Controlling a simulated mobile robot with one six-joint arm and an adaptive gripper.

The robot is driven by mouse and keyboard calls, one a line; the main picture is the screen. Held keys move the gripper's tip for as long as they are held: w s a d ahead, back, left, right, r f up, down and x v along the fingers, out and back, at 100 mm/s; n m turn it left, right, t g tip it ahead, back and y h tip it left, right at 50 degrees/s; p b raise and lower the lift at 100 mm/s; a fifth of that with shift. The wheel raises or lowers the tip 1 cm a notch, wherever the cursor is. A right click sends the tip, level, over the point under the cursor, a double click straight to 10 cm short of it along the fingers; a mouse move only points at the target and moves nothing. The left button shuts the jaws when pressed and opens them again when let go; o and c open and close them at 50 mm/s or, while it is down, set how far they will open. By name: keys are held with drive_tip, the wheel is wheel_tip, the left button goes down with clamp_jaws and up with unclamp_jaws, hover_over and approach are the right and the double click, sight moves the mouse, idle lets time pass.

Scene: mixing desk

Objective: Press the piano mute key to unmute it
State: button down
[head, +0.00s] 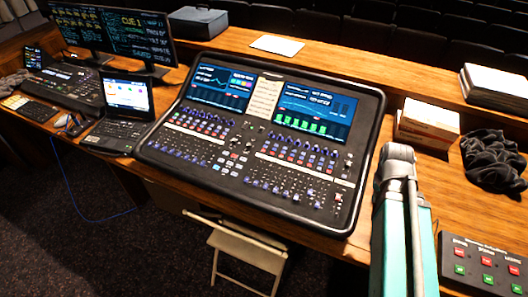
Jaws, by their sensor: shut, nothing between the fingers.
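A dark key box (472,246) lies on the desk at the lower right of the head view, cut off by the frame edge. It has a row of red keys (486,261) and a row of green keys (488,279) below them. Small pale labels stand above the red keys, too small to read surely, so I cannot tell which key is the piano mute. My teal and grey arm rises just left of the box. My gripper is not visible in this view.
A large mixing console (250,147) with lit screens fills the middle of the desk. A laptop (125,100) and monitors (115,35) stand left. A folding chair (245,240) stands in front.

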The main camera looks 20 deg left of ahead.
drive_tip(key=w+a+f+t+h+b, duration=0.1)
drive_tip(key=w+a+t+h+b, duration=0.1)
drive_tip(key=w+a, duration=0.6)
wheel_tip(320, 180, up, 3)
drive_tip(key=n+t+h+b, duration=0.1)
drive_tip(key=n+t+b, duration=0.25)
drive_tip(key=t, duration=0.35)
hover_over(266, 148)
drive_tip(key=s, duration=0.3)
drive_tip(key=shift+s+a+f+n, duration=0.15)
drive_tip(key=shift+a+n, duration=0.1)
drive_tip(key=shift+a, duration=0.2)
drive_tip(key=shift+f, duration=0.2)
drive_tip(key=f+b, duration=0.5)
drive_tip(key=w+f+b, duration=0.1)
drive_tip(key=f+b, duration=0.2)
drive_tip(key=shift+f, duration=0.2)
drive_tip(key=shift+d+f+b, duration=0.1)
drive_tip(key=shift+f+b, duration=0.55)
drive_tip(key=shift+b, duration=0.2)
idle(0.4)
drive_tip(key=shift+r, duration=0.15)
drive_tip(key=shift+r+p, duration=0.6)
drive_tip(key=shift+p, duration=0.15)
drive_tip(key=shift+r, duration=0.1)
